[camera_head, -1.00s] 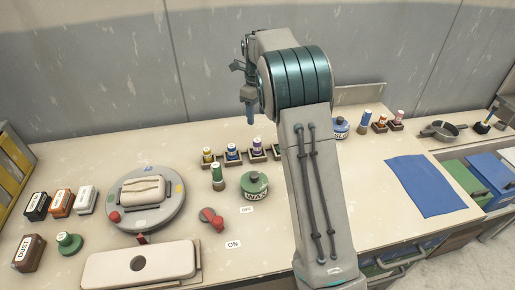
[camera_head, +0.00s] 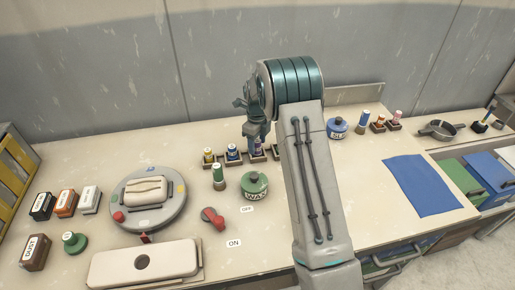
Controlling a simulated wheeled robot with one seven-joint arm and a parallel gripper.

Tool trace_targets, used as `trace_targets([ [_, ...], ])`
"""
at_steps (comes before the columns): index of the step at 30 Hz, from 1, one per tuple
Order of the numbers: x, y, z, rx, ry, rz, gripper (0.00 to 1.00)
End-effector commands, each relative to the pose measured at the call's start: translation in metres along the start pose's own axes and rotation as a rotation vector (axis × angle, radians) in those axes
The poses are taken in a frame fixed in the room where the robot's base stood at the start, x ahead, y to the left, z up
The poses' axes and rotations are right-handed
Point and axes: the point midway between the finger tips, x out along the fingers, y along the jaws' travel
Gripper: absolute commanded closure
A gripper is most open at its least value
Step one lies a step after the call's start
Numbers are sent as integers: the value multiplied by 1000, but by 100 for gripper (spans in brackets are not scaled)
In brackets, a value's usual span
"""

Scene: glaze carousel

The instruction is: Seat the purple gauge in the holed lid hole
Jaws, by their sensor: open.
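The purple gauge (camera_head: 258,152) stands upright in a small dark holder at the back of the bench, in a row with other gauges. My gripper (camera_head: 257,142) points down right over it, its fingers at the gauge's upper part. The gripper is open; whether its fingers touch the gauge I cannot tell, and they hide much of its top. The holed lid (camera_head: 110,269) is a long pale slab at the front left, with a dark round hole near its middle. The hole looks empty.
Yellow (camera_head: 208,155) and blue (camera_head: 232,152) gauges stand left of the purple one. A green gauge (camera_head: 218,173), the wax pot (camera_head: 255,187) and a red switch (camera_head: 212,217) stand between there and the lid. A round turntable (camera_head: 179,205) lies behind the lid.

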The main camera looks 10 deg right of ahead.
Motion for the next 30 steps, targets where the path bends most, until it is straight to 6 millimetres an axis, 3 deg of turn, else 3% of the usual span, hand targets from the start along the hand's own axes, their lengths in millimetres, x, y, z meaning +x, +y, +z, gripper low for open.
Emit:
trace_targets([
  [5, 0, 0, 0, 0, 0, 0, 50],
  [10, 0, 0, 0, -1, 0, 0, 97],
  [11, 0, 0, 0, -1, 0, 0, 100],
  [23, -6, 0, 0, -1, 0, -1, 100],
  [30, -38, -1, 1, -2, -3, -5, 100],
])
